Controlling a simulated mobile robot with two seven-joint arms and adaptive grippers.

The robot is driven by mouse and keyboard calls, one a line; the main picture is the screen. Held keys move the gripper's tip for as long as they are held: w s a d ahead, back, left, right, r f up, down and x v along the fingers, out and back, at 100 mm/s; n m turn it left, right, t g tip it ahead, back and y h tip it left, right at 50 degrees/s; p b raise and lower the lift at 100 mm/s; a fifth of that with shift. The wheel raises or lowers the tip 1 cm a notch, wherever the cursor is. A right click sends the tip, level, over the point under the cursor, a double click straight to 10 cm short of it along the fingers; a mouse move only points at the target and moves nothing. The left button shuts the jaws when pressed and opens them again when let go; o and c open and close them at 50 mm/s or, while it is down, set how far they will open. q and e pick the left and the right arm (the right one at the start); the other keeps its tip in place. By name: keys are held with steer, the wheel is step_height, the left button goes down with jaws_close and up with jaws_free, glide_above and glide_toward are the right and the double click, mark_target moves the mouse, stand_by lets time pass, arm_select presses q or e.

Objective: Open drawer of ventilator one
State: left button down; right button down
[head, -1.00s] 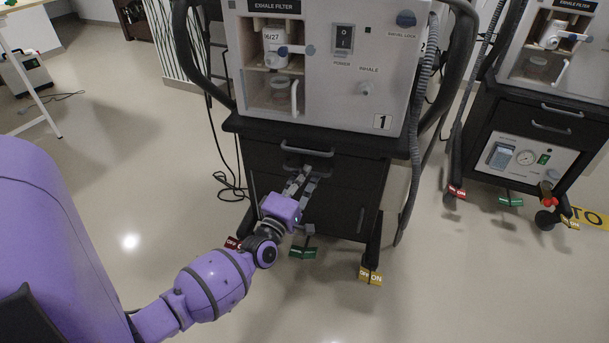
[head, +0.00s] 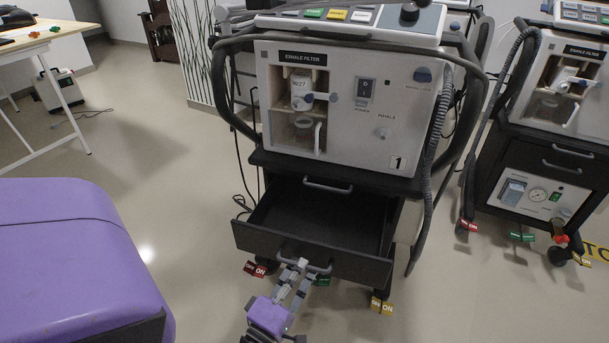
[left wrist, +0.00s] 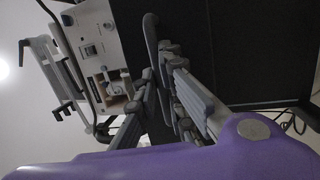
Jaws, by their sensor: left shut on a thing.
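Ventilator one (head: 350,105) stands in the middle of the head view, a grey-white box marked 1 on a black cart. Its black drawer (head: 315,258) is pulled out toward me, and the inside (head: 318,222) looks empty. My left gripper (head: 302,268) is shut on the grey bar handle (head: 318,268) of that drawer front. In the left wrist view the gripper's fingers (left wrist: 165,75) are close to the handle (left wrist: 151,40), partly hiding it. Another handle (head: 328,186) sits above the open drawer, just under the box. My right gripper is not in view.
A second ventilator (head: 560,90) on its own cart stands to the right. A corrugated hose (head: 428,190) hangs down ventilator one's right side. Coloured brake tags (head: 381,306) are near the cart's feet. A table (head: 45,40) is at the far left. Open floor lies to the left.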

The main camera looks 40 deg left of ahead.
arm_select(q)
steer(key=shift+s+d, duration=0.2)
steer(key=shift+s, duration=0.15)
steer(key=c, duration=1.8)
jaws_free()
steer(key=shift+c, duration=0.2)
steer(key=v, duration=1.2)
